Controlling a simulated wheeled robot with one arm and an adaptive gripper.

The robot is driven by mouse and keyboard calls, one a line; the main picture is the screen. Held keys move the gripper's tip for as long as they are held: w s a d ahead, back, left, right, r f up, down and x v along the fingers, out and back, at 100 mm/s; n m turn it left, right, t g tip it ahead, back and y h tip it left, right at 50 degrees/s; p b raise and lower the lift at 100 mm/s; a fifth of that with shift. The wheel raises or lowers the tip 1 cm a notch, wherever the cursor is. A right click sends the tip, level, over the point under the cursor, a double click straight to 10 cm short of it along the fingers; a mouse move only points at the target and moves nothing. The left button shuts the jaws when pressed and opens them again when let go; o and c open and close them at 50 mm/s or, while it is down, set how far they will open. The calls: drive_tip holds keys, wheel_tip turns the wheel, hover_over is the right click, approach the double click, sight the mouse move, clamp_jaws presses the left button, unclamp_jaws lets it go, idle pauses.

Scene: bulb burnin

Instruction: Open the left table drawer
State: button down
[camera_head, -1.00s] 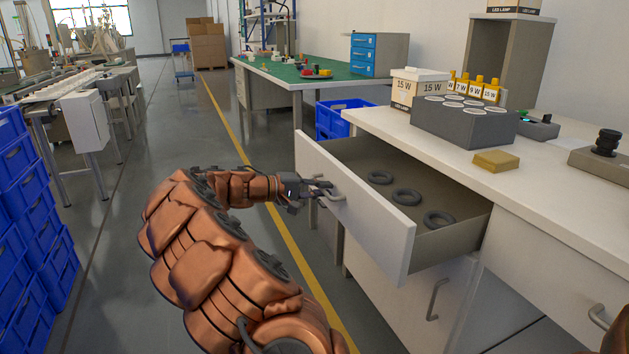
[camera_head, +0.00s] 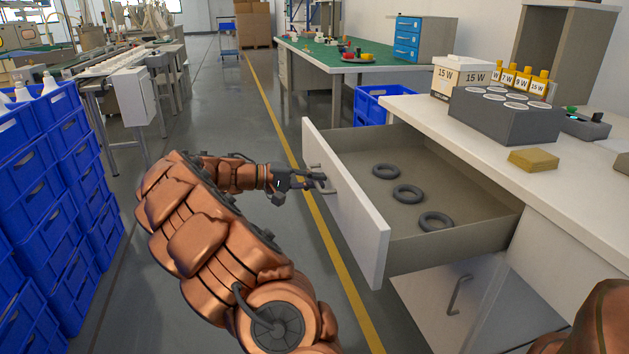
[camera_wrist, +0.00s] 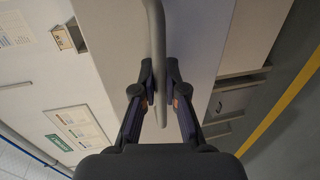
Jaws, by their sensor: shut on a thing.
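The left table drawer (camera_head: 345,208) is pulled well out of the white table, with its white front facing my arm. Several dark grey rings lie on its floor, such as the near ring (camera_head: 436,221). My gripper (camera_head: 318,180) is at the grey bar handle (camera_head: 326,187) on the drawer front. In the wrist view, the two fingers (camera_wrist: 160,100) close around the handle (camera_wrist: 157,35), which runs between them. The drawer front also fills the middle of the wrist view (camera_wrist: 190,40).
On the white tabletop (camera_head: 480,150) stand a grey block with round sockets (camera_head: 505,115), a 15 W box (camera_head: 460,78) and a yellow sponge-like block (camera_head: 533,160). Blue crates (camera_head: 60,190) are stacked at the left. Free floor lies between the crates and the drawer.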

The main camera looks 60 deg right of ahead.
drive_tip(key=c, duration=1.2)
unclamp_jaws()
drive_tip(key=shift+w, duration=0.1)
drive_tip(key=v, duration=1.1)
drive_tip(key=shift+w+a, duration=0.2)
drive_tip(key=shift+a, duration=0.15)
drive_tip(key=shift+r, duration=0.1)
drive_tip(key=s+a+r+n+t+y+p, duration=0.15)
drive_tip(key=s+a+r+p, duration=0.25)
drive_tip(key=a+r+p, duration=0.4)
drive_tip(key=s+a+r+n+t+y+p, duration=0.1)
drive_tip(key=s+a+r+t+y+p, duration=0.15)
drive_tip(key=s+a+r+p, duration=0.45)
drive_tip(key=s+a+r+n+t+y+p, duration=0.2)
drive_tip(key=s+a+r+p, duration=0.1)
drive_tip(key=a+p, duration=0.4)
drive_tip(key=s+a+r+n+t+y+p, duration=0.2)
drive_tip(key=a+r+p, duration=0.3)
drive_tip(key=a+p, duration=0.3)
drive_tip(key=s+a+r+n+t+y+p, duration=0.1)
drive_tip(key=s+a+r+n+y+p, duration=0.1)
drive_tip(key=a+p, duration=0.6)
drive_tip(key=s+a+r+n, duration=0.1)
drive_tip(key=s+a+r, duration=0.1)
drive_tip(key=a, duration=0.2)
drive_tip(key=shift+s+a+t, duration=0.3)
drive_tip(key=shift+a+t, duration=0.05)
drive_tip(key=shift+t, duration=0.05)
